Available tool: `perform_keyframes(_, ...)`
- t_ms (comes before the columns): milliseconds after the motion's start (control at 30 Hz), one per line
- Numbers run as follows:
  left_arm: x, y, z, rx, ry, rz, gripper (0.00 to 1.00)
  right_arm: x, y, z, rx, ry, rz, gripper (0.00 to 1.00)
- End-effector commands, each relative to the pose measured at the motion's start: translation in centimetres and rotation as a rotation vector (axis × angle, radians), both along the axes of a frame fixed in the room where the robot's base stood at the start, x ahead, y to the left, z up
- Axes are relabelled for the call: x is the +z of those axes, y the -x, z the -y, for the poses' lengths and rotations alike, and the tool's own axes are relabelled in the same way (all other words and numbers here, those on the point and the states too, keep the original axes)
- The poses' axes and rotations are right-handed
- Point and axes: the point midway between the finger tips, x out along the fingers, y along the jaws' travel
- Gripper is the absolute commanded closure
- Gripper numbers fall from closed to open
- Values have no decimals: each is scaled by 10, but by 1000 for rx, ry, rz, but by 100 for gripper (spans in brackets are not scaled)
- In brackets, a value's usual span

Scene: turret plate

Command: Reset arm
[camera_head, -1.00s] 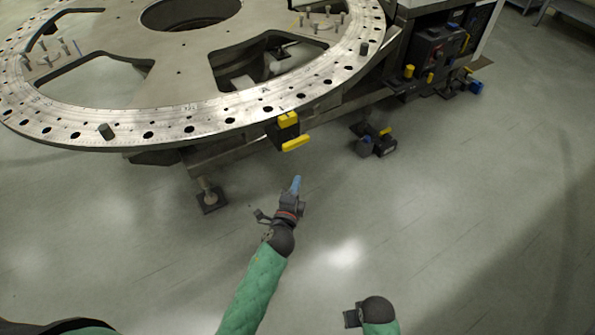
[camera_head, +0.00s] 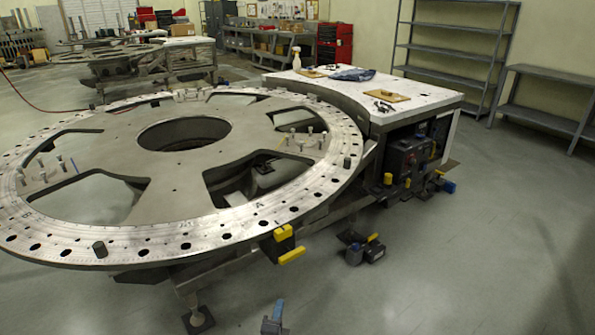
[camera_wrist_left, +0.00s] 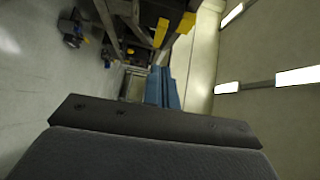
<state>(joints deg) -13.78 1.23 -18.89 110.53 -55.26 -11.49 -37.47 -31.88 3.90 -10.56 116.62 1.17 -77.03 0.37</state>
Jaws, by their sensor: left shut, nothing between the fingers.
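My left gripper (camera_head: 274,318) shows at the bottom edge of the head view, with blue fingers pointing up. It is shut and empty, on the near side of the turret plate and apart from it. In the left wrist view its blue fingers (camera_wrist_left: 162,88) lie together beyond the dark gripper body. The turret plate (camera_head: 165,235) is a large round metal ring with a centre hole, several rim holes and upright pins. A yellow and black block (camera_head: 284,236) sits at its near rim. My right gripper is outside these views.
A white-topped workbench (camera_head: 425,96) with small items adjoins the plate at the right. A dark control box (camera_head: 407,160) is on its side. Black and blue parts (camera_head: 364,250) stand low near the plate. Grey shelving (camera_head: 455,45) lines the back wall. The right floor is clear.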

Motion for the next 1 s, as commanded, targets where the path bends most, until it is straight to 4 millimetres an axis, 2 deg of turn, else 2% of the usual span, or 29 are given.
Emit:
perform_keyframes(267, -10, -1, -11, 62, 95, -64, 100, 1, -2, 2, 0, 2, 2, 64)
perform_keyframes(567, -34, 1, -32, 195, 293, -211, 100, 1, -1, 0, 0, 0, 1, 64)
perform_keyframes(667, -45, 4, -40, 260, 390, -283, 100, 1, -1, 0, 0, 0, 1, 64)
perform_keyframes(867, -82, 22, -63, 458, 671, -507, 100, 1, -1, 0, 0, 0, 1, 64)
perform_keyframes(1000, -115, 52, -74, 614, 861, -702, 100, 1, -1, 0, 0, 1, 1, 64)
